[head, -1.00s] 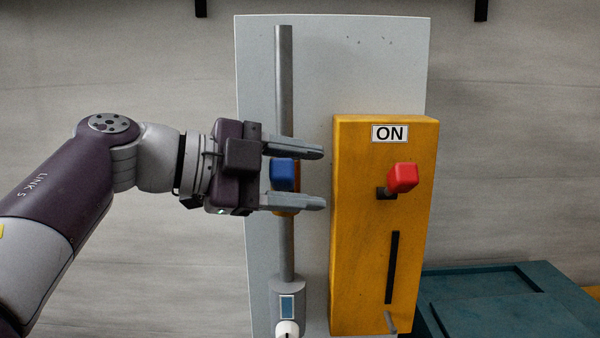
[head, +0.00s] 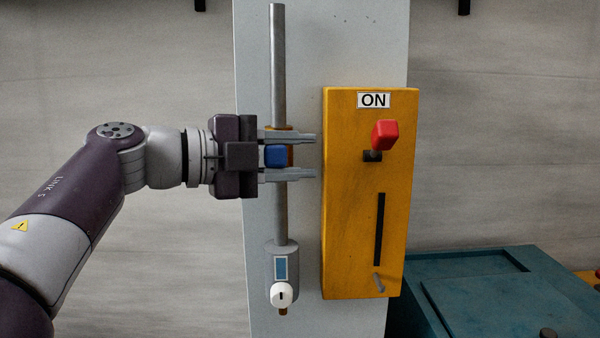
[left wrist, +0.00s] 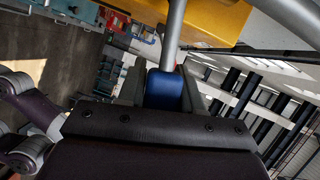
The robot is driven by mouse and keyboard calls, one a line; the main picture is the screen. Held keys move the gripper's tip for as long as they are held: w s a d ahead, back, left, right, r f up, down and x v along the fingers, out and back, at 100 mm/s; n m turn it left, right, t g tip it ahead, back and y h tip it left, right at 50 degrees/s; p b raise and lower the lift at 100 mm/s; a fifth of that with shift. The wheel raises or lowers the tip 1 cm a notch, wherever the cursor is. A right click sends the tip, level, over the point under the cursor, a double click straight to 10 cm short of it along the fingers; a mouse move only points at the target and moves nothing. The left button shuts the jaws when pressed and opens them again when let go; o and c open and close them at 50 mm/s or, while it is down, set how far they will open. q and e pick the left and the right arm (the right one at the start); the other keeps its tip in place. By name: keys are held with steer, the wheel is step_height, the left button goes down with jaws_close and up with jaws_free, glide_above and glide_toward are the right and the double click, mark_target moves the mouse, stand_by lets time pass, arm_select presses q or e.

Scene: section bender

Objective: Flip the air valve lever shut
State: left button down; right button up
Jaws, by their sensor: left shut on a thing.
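The air valve's blue lever (head: 276,156) sits on a brass-coloured body on the vertical grey pipe (head: 279,70). My left gripper (head: 314,156) comes in from the left, with one finger above and one below the lever, shut on it. In the left wrist view the blue lever (left wrist: 164,88) stands between the fingers, with the pipe just behind it. The gripper hides part of the valve body. My right gripper is not in view.
A yellow box (head: 340,200) with an ON label and a red-knobbed lever (head: 384,135) stands close right of my fingertips. A grey unit with a white knob (head: 282,295) is lower on the pipe. A teal cabinet (head: 470,290) is at lower right.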

arm_select(q)
step_height(320, 180, down, 6)
steer(key=w+m+h+b, duration=0.1)
steer(key=m+h+b, duration=0.2)
steer(key=m+b, duration=0.6)
steer(key=shift+w+f+m+b, duration=0.2)
steer(key=shift+m+b, duration=0.1)
steer(key=shift+b, duration=1.85)
steer(key=c, duration=0.9)
jaws_free()
steer(key=shift+a, duration=0.1)
steer(key=shift+o, duration=0.3)
steer(key=shift+a+h, duration=0.3)
steer(key=shift+a, duration=0.2)
steer(key=b+v, duration=0.4)
steer(key=v, duration=0.8)
steer(key=shift+s+a, duration=0.15)
steer(key=shift+a, duration=0.2)
steer(key=shift+f, duration=0.15)
